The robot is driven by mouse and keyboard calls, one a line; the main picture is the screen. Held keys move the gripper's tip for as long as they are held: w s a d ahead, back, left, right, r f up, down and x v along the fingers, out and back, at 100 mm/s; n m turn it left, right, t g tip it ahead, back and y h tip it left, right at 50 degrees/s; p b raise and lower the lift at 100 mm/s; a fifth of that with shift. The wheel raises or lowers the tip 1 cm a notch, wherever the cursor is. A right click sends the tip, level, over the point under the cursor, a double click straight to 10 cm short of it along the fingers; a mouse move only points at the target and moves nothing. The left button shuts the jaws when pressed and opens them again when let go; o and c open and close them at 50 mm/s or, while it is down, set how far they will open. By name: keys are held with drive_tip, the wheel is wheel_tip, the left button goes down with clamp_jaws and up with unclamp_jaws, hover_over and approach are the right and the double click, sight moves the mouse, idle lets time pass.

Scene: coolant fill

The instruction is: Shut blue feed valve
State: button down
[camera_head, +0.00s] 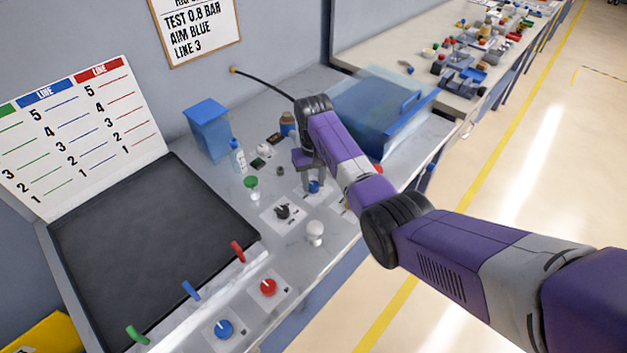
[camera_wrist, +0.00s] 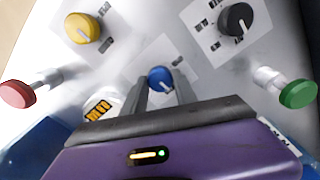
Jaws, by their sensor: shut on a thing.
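A small blue knob (camera_head: 314,187) on a white plate stands on the bench under my gripper (camera_head: 309,172). In the wrist view, the blue knob (camera_wrist: 160,79) has a pale pointer line and sits between the tips of my two fingers (camera_wrist: 162,88). My gripper is shut on this knob. Most of its label is hidden or too small to read. Another blue knob (camera_head: 224,328) is on a plate at the bench's front left, far from my gripper. I cannot tell from the pictures which knob is called the feed valve.
A black knob (camera_wrist: 237,19) and a yellow knob (camera_wrist: 84,27) are nearby, with a red handle (camera_wrist: 17,94) and green handle (camera_wrist: 298,94) to the sides. A clear-and-blue bin (camera_head: 378,112) stands close beside my arm. A red knob (camera_head: 269,287) is at the front.

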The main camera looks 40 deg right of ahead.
sight(313, 184)
drive_tip(key=shift+w+r+m, duration=0.15)
drive_tip(key=shift+m, duration=0.25)
drive_tip(key=c, duration=1)
unclamp_jaws()
drive_tip(key=shift+o, duration=0.2)
drive_tip(key=shift+r+b, duration=0.7)
drive_tip(key=shift+r, duration=3.15)
